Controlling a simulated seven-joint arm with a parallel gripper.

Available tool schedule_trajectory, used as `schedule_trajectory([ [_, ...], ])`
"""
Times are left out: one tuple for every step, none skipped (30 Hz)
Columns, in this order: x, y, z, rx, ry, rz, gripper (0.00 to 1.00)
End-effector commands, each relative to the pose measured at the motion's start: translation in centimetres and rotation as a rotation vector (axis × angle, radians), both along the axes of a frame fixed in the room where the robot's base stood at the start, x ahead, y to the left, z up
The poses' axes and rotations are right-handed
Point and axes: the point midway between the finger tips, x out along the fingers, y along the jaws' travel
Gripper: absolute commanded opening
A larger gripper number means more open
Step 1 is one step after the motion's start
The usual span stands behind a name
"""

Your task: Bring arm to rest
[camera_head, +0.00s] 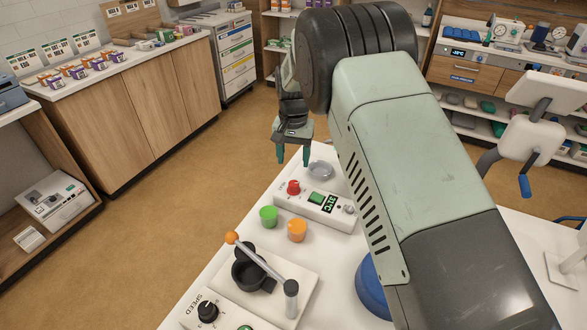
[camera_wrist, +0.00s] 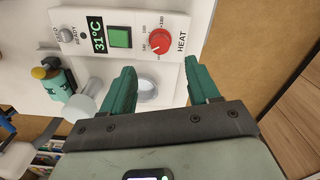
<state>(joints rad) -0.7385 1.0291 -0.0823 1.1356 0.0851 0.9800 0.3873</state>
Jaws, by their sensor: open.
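My arm (camera_head: 400,150) reaches across the head view and hides part of the white table (camera_head: 222,262). My gripper (camera_head: 294,155) hangs above the far end of the table with its green fingers pointing down. In the wrist view my gripper (camera_wrist: 163,85) is open, with its two fingers well apart and nothing held between them.
A heater unit (camera_head: 328,208) with a red knob and 31°C display is on the table. The floor (camera_head: 190,190) at left is clear.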

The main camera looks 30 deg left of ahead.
Motion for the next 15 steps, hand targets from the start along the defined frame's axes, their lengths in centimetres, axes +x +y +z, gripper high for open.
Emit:
schedule_trajectory([
  [0.01,0.0,0.55,0.001,-0.001,0.0,0.6],
  [0.01,0.0,0.75,0.001,-0.001,0.0,0.6],
  [0.01,0.0,0.93,0.001,-0.001,0.0,0.6],
  [0.0,0.0,1.02,0.0,0.0,0.0,0.6],
  [0.0,-0.01,1.08,0.0,0.0,0.0,0.6],
  [-0.01,-0.01,1.12,0.0,0.0,0.0,0.6],
  [-0.01,-0.01,1.13,0.0,0.0,0.0,0.6],
  [-0.01,-0.01,1.13,0.0,0.0,0.0,0.6],
  [-0.01,-0.01,1.12,0.0,0.0,0.0,0.6],
  [-0.01,-0.01,1.11,0.0,0.0,0.0,0.6],
  [-0.01,-0.01,1.11,0.0,0.0,0.0,0.6],
  [-0.01,-0.01,1.11,0.0,0.0,0.0,0.6],
  [-0.01,-0.01,1.11,0.0,0.0,0.0,0.6],
  [-0.01,-0.01,1.1,0.0,0.0,0.0,0.6],
  [-0.01,-0.01,1.1,0.0,0.0,0.0,0.6],
])
